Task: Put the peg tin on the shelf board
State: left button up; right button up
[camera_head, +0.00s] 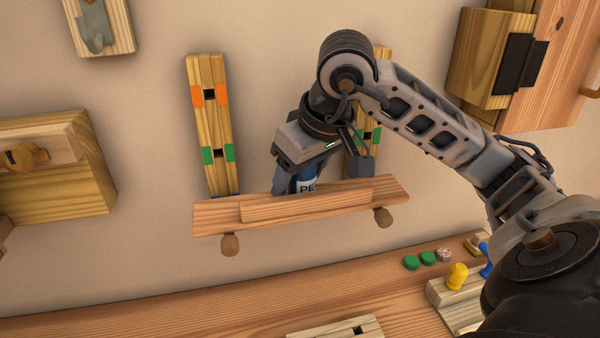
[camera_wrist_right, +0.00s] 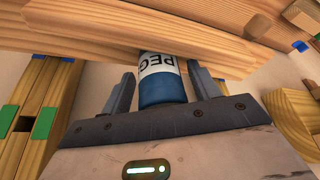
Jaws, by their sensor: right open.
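My right gripper (camera_head: 298,174) is over the tin from above. Its jaws are open, with one finger on each side of the tin and a visible gap at the right finger. My left gripper is not in view.
Two wooden uprights with orange and green marks, one at left (camera_head: 208,125), rise behind the board. Wooden pegs (camera_head: 230,245) show under it. The bench (camera_head: 190,312) below carries green discs (camera_head: 411,262) and a yellow peg (camera_head: 457,276). A wooden box (camera_head: 90,190) is on the left wall.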

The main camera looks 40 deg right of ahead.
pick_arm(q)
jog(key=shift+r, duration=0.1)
pick_arm(e)
jog(key=shift+r, duration=0.1)
jog(key=shift+r, duration=0.25)
pick_arm(q)
jog(key=p, duration=0.1)
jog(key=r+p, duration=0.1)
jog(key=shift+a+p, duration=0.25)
jog(key=shift+p, duration=0.1)
pick_arm(e)
jog(key=v, duration=1.1)
jog(key=shift+s+r, duration=0.25)
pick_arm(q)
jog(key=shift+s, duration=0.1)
pick_arm(e)
jog(key=shift+f, duration=0.1)
